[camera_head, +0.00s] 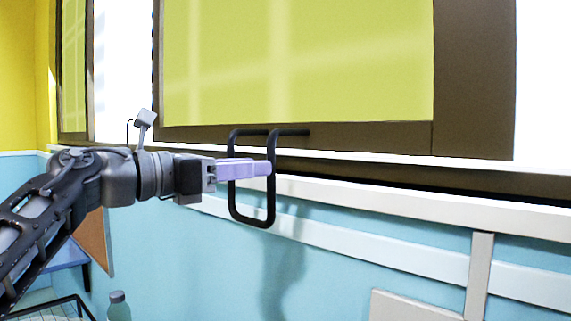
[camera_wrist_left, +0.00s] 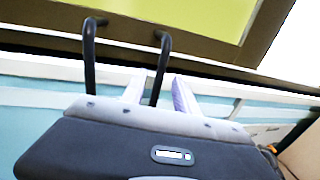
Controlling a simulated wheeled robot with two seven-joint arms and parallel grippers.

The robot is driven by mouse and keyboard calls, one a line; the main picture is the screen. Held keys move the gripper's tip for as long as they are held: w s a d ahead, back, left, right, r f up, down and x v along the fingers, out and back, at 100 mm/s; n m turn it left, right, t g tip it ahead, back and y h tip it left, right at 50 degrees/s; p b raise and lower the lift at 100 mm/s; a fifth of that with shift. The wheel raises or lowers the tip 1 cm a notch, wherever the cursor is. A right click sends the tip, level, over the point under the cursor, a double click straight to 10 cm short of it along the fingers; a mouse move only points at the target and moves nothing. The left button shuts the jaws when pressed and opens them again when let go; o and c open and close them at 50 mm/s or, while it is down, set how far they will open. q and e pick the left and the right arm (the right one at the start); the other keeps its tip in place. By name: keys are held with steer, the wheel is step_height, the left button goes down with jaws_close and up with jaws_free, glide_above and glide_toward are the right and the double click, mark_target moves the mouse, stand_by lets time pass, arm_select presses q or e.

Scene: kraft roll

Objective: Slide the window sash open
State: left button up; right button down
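The window sash has a brown frame (camera_head: 470,80) around a yellow-green pane (camera_head: 300,60); it also shows at the top of the left wrist view (camera_wrist_left: 190,45). A black U-shaped handle (camera_head: 236,206) sticks out from its lower rail, and its two bars show in the left wrist view (camera_wrist_left: 89,50). My left gripper (camera_head: 268,169), with lavender fingers, is at the handle. In the left wrist view its fingers (camera_wrist_left: 158,92) stand on either side of the handle's right bar, with small gaps, so it looks open around the bar. My right gripper is not in view.
A white sill (camera_head: 400,205) runs below the sash, above a light blue wall. Another brown-framed pane (camera_head: 73,60) stands at far left. A beige post (camera_head: 480,270) is at lower right. A bottle (camera_head: 118,306) and a dark wire basket (camera_head: 62,308) are at lower left.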

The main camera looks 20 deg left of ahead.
arm_select(q)
steer(key=x, duration=0.7)
steer(key=shift+w+d+p, duration=0.2)
steer(key=shift+w+p, duration=0.1)
steer(key=shift+p, duration=0.1)
steer(key=shift+c, duration=0.3)
jaws_close()
stand_by(1.0)
